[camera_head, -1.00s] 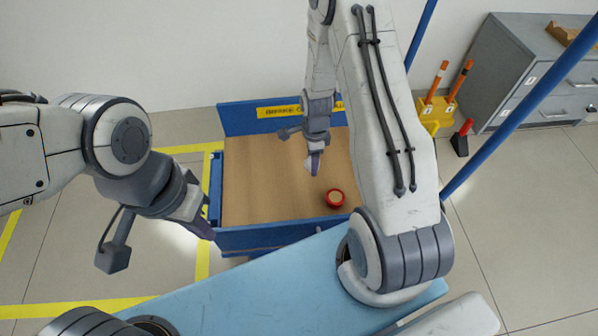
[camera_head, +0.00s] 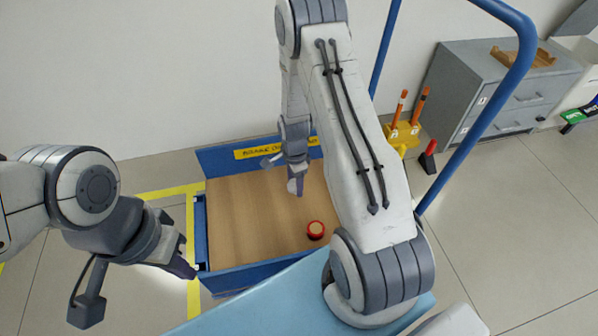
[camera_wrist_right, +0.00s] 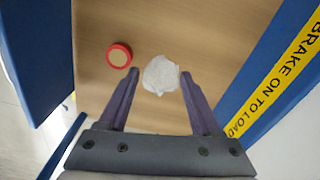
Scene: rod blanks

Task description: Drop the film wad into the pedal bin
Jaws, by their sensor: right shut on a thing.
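The film wad (camera_wrist_right: 160,75) is a small, crumpled white lump. It is held between the purple fingertips of my right gripper (camera_wrist_right: 161,80) in the right wrist view. In the head view, my right gripper (camera_head: 297,187) hangs over the wooden deck of the blue cart, and only a bit of the white wad (camera_head: 292,186) shows there. My left gripper (camera_head: 186,268) is left of the cart, near its front left corner, seen edge-on so its opening is unclear. I see no pedal bin in either view.
A round red-rimmed object (camera_head: 316,230) lies on the cart deck (camera_head: 245,215). The cart has blue raised edges and a blue handle rail (camera_head: 473,130). A grey drawer cabinet (camera_head: 500,95) and a yellow holder (camera_head: 401,135) with orange-and-white posts stand right.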

